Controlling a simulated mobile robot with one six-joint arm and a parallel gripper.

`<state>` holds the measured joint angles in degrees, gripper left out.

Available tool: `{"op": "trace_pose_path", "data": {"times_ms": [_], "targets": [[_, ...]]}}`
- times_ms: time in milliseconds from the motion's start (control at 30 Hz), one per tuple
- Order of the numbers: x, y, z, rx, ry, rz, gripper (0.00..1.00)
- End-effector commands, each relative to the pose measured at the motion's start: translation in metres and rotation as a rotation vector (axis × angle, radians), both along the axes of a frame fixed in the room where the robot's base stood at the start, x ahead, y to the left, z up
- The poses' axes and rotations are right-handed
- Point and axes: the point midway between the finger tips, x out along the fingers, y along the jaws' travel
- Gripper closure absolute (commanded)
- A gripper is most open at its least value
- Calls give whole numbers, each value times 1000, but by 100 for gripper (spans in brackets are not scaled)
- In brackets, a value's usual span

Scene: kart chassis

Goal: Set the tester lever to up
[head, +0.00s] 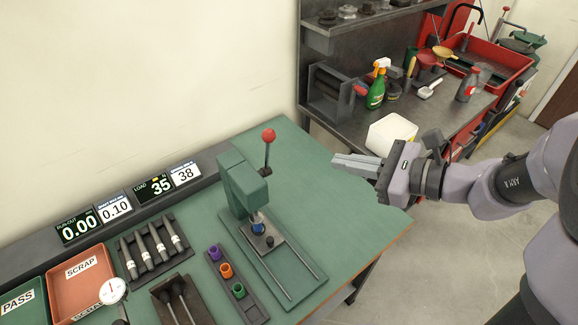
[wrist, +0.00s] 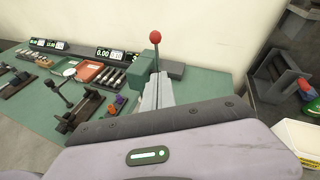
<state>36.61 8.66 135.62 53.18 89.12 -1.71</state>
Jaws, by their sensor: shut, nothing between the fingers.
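The tester (head: 243,187) is a green press-like stand on the green bench, with a metal base and two rails in front. Its lever (head: 267,150) is a thin dark rod with a red ball on top, standing near upright behind the tester's head. In the wrist view the red ball (wrist: 155,37) shows straight beyond the fingers, with the rod's lower part hidden behind them. My gripper (head: 336,161) is shut and empty, to the right of the lever and apart from it in the head view. It also shows in the wrist view (wrist: 157,80).
Displays (head: 160,186) line the bench's back edge. A red scrap tray (head: 80,262), dark pin racks (head: 152,250) and a strip of coloured rings (head: 226,270) stand left of the tester. A white container (head: 391,133) is behind my gripper. The bench right of the tester is clear.

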Motion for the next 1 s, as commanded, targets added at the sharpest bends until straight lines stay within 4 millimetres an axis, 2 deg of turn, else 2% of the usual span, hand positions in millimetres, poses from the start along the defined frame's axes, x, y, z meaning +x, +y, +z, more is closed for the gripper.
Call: {"op": "trace_pose_path", "data": {"times_ms": [167,500,600,800,1000], "targets": [[14,22,-7,-2,0,8,100],[57,78,-32,-2,2,8,100],[63,92,-20,-2,-1,7,100],[71,106,-12,-3,1,4,100],[72,107,-11,-2,2,2,100]]}}
